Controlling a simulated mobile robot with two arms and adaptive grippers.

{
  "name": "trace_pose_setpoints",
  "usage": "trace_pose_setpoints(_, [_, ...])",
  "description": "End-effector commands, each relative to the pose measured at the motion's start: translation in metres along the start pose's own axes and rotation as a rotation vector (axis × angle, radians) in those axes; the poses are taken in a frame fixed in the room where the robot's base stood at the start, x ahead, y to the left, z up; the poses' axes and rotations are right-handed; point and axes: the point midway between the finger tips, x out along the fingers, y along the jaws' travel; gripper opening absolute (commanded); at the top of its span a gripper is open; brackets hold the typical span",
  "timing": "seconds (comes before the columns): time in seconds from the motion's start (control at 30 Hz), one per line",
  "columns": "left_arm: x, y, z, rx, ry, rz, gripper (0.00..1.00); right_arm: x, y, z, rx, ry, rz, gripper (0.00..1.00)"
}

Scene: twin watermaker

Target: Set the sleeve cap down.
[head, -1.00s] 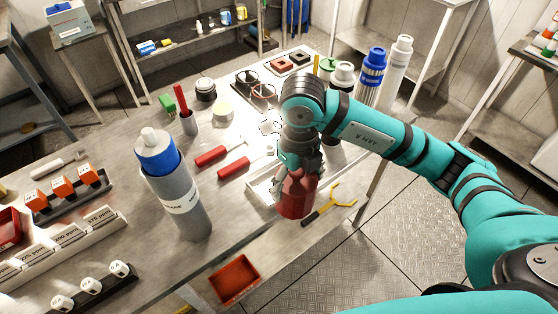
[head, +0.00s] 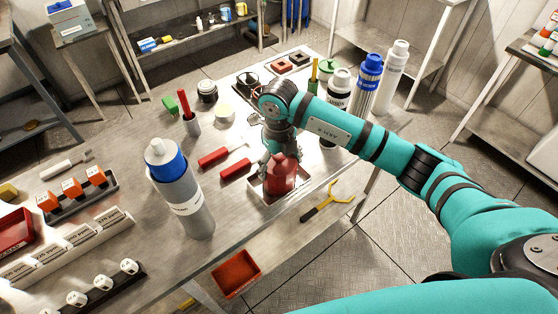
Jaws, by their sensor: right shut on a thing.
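The sleeve cap (head: 283,178) is a dark red, rounded piece low over the white shallow tray (head: 308,186) near the table's front right edge. My right gripper (head: 279,158) points down from above and is shut on the cap. The fingers and wrist hide part of the cap's top. The cap overlaps the tray's inside in the picture; I cannot tell whether its underside touches the tray floor. My left gripper is not in the head view.
A grey housing with a blue collar (head: 183,195) stands left of the tray. Red-handled tools (head: 236,170) lie just left of it, and a yellow-and-black wrench (head: 327,202) to its right.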

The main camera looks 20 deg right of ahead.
Motion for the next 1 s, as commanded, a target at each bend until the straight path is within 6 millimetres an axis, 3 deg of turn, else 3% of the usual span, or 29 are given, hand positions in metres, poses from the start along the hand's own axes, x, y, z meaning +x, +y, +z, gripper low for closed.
trace_pose_setpoints(0.13, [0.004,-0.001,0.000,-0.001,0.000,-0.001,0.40,0.004,0.000,0.000,0.000,0.000,0.000,0.54])
trace_pose_setpoints(0.17, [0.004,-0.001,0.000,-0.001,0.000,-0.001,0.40,0.003,0.000,0.000,0.000,0.000,0.000,0.87])
trace_pose_setpoints(0.27, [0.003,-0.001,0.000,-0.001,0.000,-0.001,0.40,0.002,0.000,0.000,0.000,0.000,0.000,1.00])
trace_pose_setpoints(0.67, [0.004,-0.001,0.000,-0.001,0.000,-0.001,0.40,-0.006,0.000,0.001,0.000,-0.002,0.000,1.00])
trace_pose_setpoints(1.0, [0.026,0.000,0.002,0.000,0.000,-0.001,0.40,-0.073,-0.001,0.001,0.000,-0.006,-0.003,1.00])
